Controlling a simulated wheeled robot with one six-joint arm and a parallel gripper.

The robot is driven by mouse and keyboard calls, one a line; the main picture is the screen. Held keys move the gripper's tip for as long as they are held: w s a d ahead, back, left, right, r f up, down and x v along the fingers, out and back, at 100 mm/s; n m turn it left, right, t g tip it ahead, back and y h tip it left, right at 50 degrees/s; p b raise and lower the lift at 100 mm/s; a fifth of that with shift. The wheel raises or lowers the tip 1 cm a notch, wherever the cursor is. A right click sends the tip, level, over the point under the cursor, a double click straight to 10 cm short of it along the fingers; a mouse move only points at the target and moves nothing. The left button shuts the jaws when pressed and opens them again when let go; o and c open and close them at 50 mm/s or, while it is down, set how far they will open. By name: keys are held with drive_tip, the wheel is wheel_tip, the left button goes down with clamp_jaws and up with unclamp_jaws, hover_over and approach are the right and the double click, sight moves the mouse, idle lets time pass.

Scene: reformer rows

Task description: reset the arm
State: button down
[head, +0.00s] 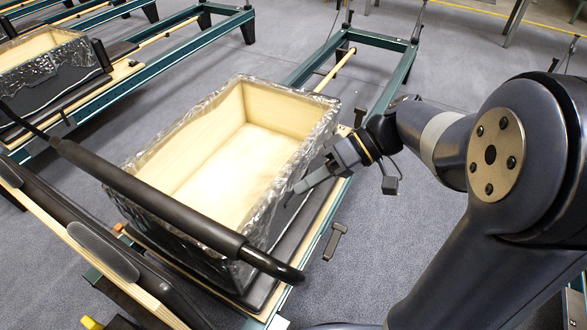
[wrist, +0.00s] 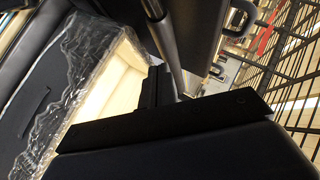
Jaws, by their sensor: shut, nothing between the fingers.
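My gripper (head: 291,193) is at the right side of an open wooden box (head: 217,163) in the head view. Its fingers are shut with nothing between them, and they point down and left by the box's outer wall. I cannot tell whether they touch the clear plastic wrap on it. My arm comes in from the right, bent at the elbow. In the wrist view, the dark gripper parts (wrist: 158,90) fill the middle, with the pale box interior (wrist: 116,85) and its crinkled wrap (wrist: 70,75) at left.
The box stands on a reformer with green rails (head: 398,80). A black padded bar (head: 150,195) crosses the box's near side. Another reformer with a similar wrapped box (head: 42,60) stands at upper left. Grey carpet (head: 290,35) is open between the rows.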

idle(0.3)
approach(246, 238)
drive_tip(key=w+a, duration=0.1)
drive_tip(key=a, duration=0.2)
drive_tip(key=shift+s+a+f+b, duration=0.35)
drive_tip(key=shift+s+a+f, duration=0.15)
drive_tip(key=shift+s+f, duration=0.3)
drive_tip(key=shift+s+a+f+b, duration=0.3)
drive_tip(key=shift+s+a+f, duration=0.25)
drive_tip(key=shift+f, duration=0.35)
drive_tip(key=shift+r, duration=0.1)
